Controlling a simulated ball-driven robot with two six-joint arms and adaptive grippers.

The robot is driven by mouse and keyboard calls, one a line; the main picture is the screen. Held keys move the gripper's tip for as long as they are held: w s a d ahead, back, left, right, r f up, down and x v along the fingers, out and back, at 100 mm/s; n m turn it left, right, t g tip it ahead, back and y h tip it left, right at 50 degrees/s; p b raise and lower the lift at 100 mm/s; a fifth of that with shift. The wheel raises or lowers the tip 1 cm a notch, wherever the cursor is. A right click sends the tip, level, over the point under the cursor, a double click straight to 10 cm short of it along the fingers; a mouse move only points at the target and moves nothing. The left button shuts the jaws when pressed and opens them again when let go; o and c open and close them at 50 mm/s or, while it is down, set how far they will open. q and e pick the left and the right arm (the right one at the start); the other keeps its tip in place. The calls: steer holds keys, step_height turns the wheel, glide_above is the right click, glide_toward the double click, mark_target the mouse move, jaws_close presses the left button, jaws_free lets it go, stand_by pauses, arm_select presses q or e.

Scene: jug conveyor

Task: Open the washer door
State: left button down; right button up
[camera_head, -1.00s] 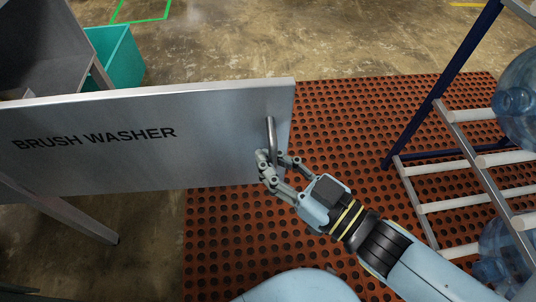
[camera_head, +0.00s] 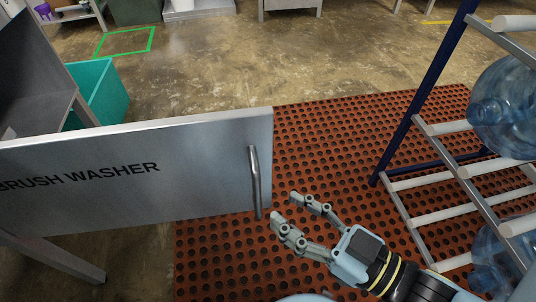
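The washer door (camera_head: 150,200) is a flat grey metal panel lettered "BRUSH WASHER". It stands swung out from the washer (camera_head: 40,65), whose grey body shows at the left. The door's bar handle (camera_head: 254,182) is near its right edge. My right gripper (camera_head: 283,211) is open and empty, just right of the handle and apart from it, with its fingers pointing toward the door. My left gripper is out of view.
A blue rack (camera_head: 420,95) with white rollers holds clear blue jugs (camera_head: 505,105) at the right. A red perforated mat (camera_head: 330,140) covers the floor between door and rack. A teal bin (camera_head: 104,90) stands behind the door. Open concrete floor lies beyond.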

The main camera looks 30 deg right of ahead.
steer(key=v, duration=0.5)
stand_by(0.4)
